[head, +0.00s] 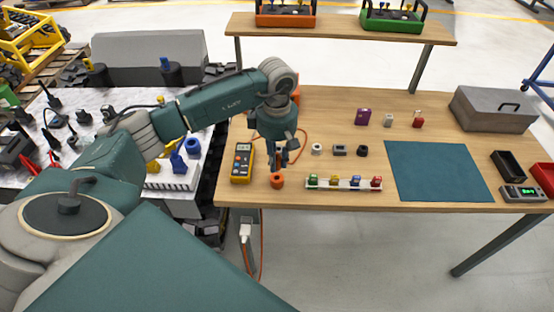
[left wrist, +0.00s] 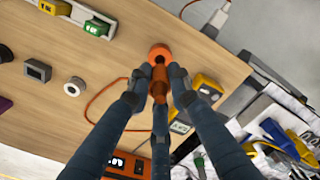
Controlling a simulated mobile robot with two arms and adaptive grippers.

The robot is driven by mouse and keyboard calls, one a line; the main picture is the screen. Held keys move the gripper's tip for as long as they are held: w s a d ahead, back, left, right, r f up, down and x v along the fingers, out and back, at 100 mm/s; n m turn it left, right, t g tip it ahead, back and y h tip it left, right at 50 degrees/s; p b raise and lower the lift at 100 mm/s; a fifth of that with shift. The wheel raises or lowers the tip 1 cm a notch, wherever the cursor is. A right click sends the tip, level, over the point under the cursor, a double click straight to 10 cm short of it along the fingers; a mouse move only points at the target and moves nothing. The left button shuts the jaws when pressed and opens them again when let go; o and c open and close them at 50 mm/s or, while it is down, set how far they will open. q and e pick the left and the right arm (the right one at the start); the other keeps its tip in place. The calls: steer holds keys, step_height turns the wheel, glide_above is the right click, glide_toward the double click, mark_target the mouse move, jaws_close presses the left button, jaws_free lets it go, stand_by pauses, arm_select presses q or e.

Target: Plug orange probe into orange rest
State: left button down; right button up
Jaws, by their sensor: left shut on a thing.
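The orange probe (left wrist: 158,90) is between the fingers of my left gripper (left wrist: 161,78), which is shut on it. The orange rest (head: 277,181) is a short round piece with a hole, near the table's front edge. It also shows in the left wrist view (left wrist: 160,52), just past the fingertips and overlapping the probe's far end. In the head view my left gripper (head: 284,160) is just above and slightly right of the rest. I cannot tell whether the probe touches the rest. My right gripper is not in view.
A yellow multimeter (head: 242,163) lies left of the rest, and an orange cable (left wrist: 92,108) loops over the table. A white rack with several coloured blocks (head: 344,184) is to the right. Small sockets (head: 339,150) stand behind it. A teal mat (head: 438,170) lies farther right.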

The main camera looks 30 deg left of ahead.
mark_target(277, 170)
arm_select(q)
steer(key=shift+f, duration=0.2)
steer(key=shift+f+b, duration=0.35)
steer(key=shift+b, duration=0.1)
steer(key=shift+f+b, duration=1.5)
steer(key=shift+f, duration=0.25)
steer(key=c, duration=1.5)
jaws_free()
steer(key=shift+r, duration=0.1)
step_height(277, 170, up, 12)
steer(key=shift+f, duration=0.1)
